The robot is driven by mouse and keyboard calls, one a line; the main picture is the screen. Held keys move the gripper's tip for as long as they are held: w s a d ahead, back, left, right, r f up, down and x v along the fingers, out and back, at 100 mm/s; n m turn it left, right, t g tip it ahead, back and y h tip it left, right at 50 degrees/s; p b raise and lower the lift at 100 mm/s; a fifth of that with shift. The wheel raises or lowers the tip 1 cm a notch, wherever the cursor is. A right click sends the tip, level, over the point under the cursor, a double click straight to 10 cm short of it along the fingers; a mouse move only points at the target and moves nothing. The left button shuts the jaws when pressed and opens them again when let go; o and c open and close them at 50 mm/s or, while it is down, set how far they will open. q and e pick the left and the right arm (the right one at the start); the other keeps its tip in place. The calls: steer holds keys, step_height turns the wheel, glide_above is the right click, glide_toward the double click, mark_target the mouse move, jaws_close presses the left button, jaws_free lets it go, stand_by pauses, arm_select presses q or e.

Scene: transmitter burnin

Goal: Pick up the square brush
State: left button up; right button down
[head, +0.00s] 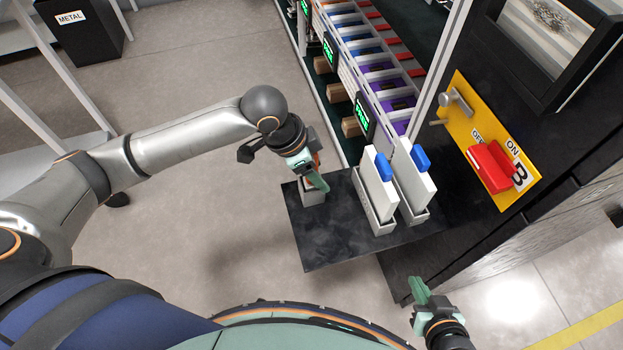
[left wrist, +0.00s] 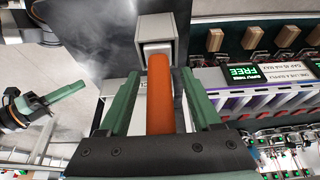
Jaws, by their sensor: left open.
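The brush, seen as a thick orange handle (left wrist: 160,95), stands in a small grey holder (left wrist: 157,27) on the dark shelf. My left gripper (left wrist: 160,92) is open, with one green finger on each side of the handle. In the head view my left gripper (head: 317,178) is over the holder (head: 313,196) at the shelf's left end and hides most of the brush. The brush head is hidden, so I cannot see its shape. My right gripper (head: 421,289) is low, off the shelf's front edge; its opening is unclear.
Two white panels with blue tops (head: 380,190) stand in grey holders on the dark shelf (head: 335,238). Behind is a rack (head: 365,60) with lit green displays. A yellow plate (head: 514,190) with a red switch is at right. The shelf's front left is clear.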

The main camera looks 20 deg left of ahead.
arm_select(q)
steer(key=shift+c, duration=0.3)
jaws_close()
stand_by(0.3)
